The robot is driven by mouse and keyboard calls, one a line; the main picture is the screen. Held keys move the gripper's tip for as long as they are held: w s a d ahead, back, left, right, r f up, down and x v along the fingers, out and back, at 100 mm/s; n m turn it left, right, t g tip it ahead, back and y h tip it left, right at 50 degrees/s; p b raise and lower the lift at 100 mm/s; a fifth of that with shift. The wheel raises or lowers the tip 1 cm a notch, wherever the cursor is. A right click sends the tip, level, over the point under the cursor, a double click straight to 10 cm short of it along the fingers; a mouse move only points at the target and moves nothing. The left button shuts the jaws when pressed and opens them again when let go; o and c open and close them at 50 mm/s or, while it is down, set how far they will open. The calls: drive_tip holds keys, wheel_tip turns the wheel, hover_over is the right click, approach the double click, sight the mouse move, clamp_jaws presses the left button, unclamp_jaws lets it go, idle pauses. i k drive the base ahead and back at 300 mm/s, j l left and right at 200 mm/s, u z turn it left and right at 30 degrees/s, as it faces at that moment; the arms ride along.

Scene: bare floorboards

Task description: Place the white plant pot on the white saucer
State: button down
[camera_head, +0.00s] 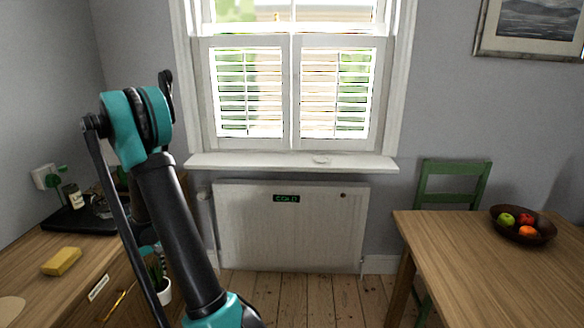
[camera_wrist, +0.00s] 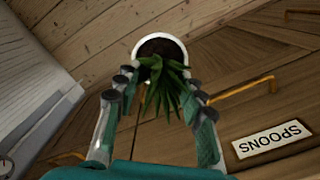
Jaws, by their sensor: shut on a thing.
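The white plant pot (camera_wrist: 160,46), with dark soil and long green leaves, shows at the top centre of the wrist view. My gripper (camera_wrist: 160,82) is shut on it; its fingers lie on either side of the leaves, and their exact contact is hard to see. In the head view the pot (camera_head: 164,293) is low beside the wooden drawer unit, partly hidden by my arm. A small white thing, which looks like the saucer (camera_head: 321,160), lies on the white windowsill, right of its middle, with nothing on it.
The drawer unit (camera_head: 100,270) at left carries a yellow sponge (camera_head: 62,261) and a black tray (camera_head: 80,220). A panel radiator (camera_head: 290,230) is under the windowsill (camera_head: 250,162). A table (camera_head: 490,265) with a fruit bowl (camera_head: 540,238) stands right. Floorboards between are clear.

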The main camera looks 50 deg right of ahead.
sight(322, 159)
drive_tip(key=z, duration=1.6)
drive_tip(key=i+j+z, duration=0.65)
drive_tip(key=i+j, duration=0.25)
drive_tip(key=j, duration=0.15)
